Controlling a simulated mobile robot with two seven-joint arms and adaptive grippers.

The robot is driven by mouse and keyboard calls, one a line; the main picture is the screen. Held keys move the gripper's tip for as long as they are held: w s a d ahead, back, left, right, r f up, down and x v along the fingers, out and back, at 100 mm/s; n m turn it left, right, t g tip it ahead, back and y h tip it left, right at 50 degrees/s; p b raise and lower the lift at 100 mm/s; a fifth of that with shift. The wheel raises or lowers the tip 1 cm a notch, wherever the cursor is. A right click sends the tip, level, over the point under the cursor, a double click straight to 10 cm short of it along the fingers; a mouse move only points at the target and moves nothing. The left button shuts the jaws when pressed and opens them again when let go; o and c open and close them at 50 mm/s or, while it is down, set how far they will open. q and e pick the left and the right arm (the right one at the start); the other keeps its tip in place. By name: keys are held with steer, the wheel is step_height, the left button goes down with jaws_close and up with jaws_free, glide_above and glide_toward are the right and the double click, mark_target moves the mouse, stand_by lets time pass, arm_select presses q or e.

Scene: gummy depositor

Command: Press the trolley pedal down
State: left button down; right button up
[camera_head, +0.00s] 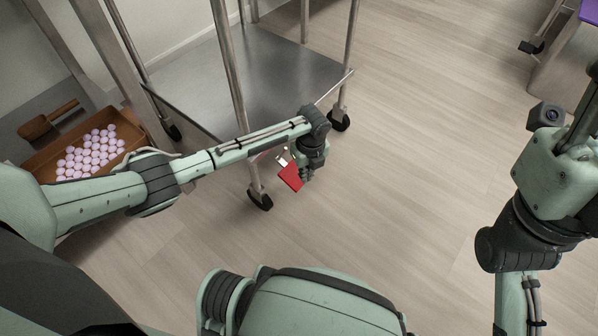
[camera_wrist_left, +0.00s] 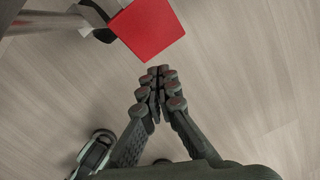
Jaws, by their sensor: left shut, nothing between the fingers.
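The trolley pedal is a red square plate (camera_head: 291,176) low at the near right corner of the metal trolley (camera_head: 262,80). It also shows in the left wrist view as a red plate (camera_wrist_left: 147,30) at the top. My left gripper (camera_head: 306,178) hangs pointing down just right of the pedal and partly overlaps it in the head view. In the left wrist view its fingertips (camera_wrist_left: 158,78) are together and empty, just below the pedal's edge. I cannot tell whether they touch it. My right arm shows at the right, but its fingers are out of view.
A trolley caster (camera_head: 260,198) stands close to the pedal, and another (camera_head: 340,121) lies beyond. A brown tray (camera_head: 42,172) of pale round pieces and a brown scoop (camera_head: 48,121) are at the left. The wooden floor (camera_head: 430,130) to the right is clear.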

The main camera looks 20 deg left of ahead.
arm_select(q)
step_height(320, 180, up, 9)
steer(key=shift+s+d+r, duration=0.2)
steer(key=shift+s+d, duration=0.15)
stand_by(0.3)
